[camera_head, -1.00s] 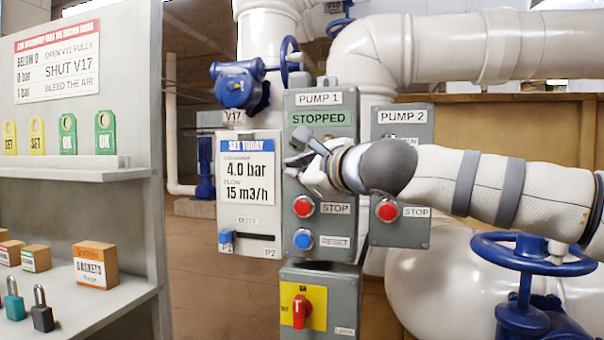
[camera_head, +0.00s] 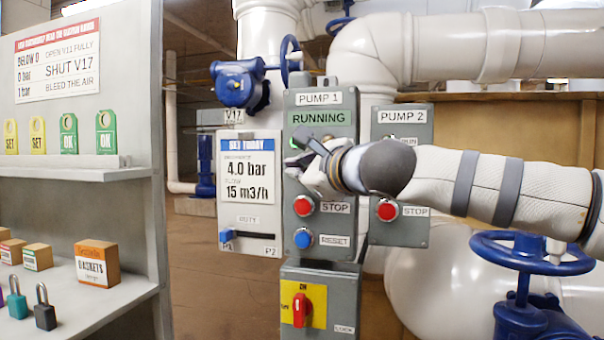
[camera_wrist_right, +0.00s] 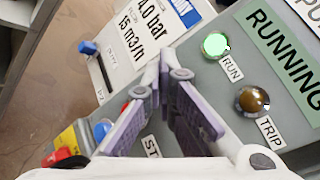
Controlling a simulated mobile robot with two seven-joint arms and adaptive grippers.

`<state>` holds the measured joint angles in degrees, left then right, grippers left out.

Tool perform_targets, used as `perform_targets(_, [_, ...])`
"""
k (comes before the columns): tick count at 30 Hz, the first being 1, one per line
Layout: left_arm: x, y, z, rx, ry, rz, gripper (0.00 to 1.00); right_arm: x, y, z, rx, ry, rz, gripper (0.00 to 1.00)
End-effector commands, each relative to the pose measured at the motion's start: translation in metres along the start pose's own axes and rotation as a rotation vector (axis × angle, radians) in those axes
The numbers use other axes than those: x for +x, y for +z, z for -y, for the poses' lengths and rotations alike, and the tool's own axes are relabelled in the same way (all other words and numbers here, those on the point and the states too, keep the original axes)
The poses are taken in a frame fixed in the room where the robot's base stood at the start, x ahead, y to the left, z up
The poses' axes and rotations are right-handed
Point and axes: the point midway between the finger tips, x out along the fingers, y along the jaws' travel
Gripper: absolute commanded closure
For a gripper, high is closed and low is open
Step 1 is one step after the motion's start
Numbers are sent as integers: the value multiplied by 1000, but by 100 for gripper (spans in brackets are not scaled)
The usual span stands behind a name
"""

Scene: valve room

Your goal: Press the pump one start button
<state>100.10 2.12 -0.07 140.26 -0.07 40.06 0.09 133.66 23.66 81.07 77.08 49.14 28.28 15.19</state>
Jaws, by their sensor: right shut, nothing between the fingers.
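The pump one box (camera_head: 342,255) is grey with a PUMP 1 label. Its display (camera_head: 318,118) reads RUNNING on green. My right gripper (camera_head: 300,163) is shut and empty in front of the box's upper middle, below the display. In the right wrist view its fingers (camera_wrist_right: 164,85) are together close to the panel. A lit green RUN lamp (camera_wrist_right: 215,45) and a dark amber TRIP lamp (camera_wrist_right: 251,101) show beside them. The start button is not visible; my gripper covers part of the panel. Whether the fingertips touch it I cannot tell. My left gripper is not in view.
The red STOP button (camera_head: 303,205) and blue RESET button (camera_head: 303,238) sit below my gripper. The PUMP 2 box (camera_head: 402,232) with its red STOP button (camera_head: 386,210) is close on the right. A red rotary switch (camera_head: 301,310) is below. A blue valve wheel (camera_head: 532,254) stands at right.

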Motion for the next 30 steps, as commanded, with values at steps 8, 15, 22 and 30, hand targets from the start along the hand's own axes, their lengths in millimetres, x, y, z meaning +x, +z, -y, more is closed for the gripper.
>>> perform_targets(8, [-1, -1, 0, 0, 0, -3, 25, -8, 6, -5, -1, -1, 2, 100])
perform_targets(15, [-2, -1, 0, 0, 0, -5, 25, -10, 8, -7, -1, 0, 3, 100])
perform_targets(22, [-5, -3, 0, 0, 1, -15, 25, -27, 21, -18, -3, -2, 5, 100])
perform_targets(30, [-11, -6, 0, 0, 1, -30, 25, -42, 32, -28, -1, -3, 3, 100])
